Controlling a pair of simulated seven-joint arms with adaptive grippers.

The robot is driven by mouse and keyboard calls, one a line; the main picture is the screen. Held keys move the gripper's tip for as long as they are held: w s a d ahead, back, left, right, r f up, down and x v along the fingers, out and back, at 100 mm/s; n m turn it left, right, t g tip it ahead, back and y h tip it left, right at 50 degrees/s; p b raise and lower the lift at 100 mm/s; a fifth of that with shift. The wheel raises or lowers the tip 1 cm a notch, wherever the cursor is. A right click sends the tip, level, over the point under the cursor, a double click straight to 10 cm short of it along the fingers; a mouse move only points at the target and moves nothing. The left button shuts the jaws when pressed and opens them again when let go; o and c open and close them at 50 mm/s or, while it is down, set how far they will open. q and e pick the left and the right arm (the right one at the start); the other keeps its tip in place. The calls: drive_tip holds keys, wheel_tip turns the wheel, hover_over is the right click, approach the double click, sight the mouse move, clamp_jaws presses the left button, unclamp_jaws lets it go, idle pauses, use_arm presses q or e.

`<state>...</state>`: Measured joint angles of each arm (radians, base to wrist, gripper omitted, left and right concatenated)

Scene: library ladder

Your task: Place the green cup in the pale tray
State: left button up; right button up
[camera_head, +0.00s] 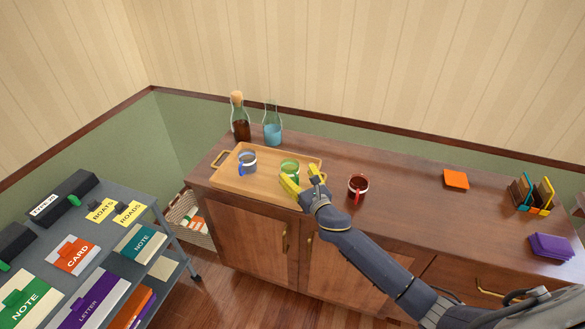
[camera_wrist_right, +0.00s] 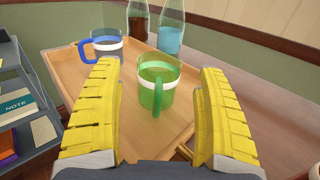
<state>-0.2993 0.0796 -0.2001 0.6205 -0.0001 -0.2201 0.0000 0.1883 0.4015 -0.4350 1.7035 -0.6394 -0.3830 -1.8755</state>
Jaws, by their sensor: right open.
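The green cup (camera_head: 289,170) stands upright on the right part of the pale wooden tray (camera_head: 226,176), on top of the cabinet. In the right wrist view the green cup (camera_wrist_right: 158,82) shows with its handle toward me, and the tray (camera_wrist_right: 75,82) spreads out around it. My right gripper (camera_head: 302,179) is open with yellow fingers and sits just in front of the cup. In the right wrist view its fingers (camera_wrist_right: 157,100) are spread to either side of the cup, with gaps. My left gripper is not in view.
A blue-handled cup (camera_head: 247,162) stands on the tray's left part. A red cup (camera_head: 358,187) stands right of the tray. Two bottles, one brown (camera_head: 240,122) and one blue (camera_head: 272,130), stand behind it. A grey cart (camera_head: 165,236) with boxes is at left. The cabinet top right of the red cup has free room.

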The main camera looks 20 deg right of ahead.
drive_tip(key=shift+s+d, duration=0.15)
drive_tip(key=shift+s, duration=0.95)
drive_tip(key=shift+s+d, duration=0.2)
drive_tip(key=shift+s, duration=0.95)
drive_tip(key=shift+s+d, duration=0.15)
drive_tip(key=shift+s, duration=0.95)
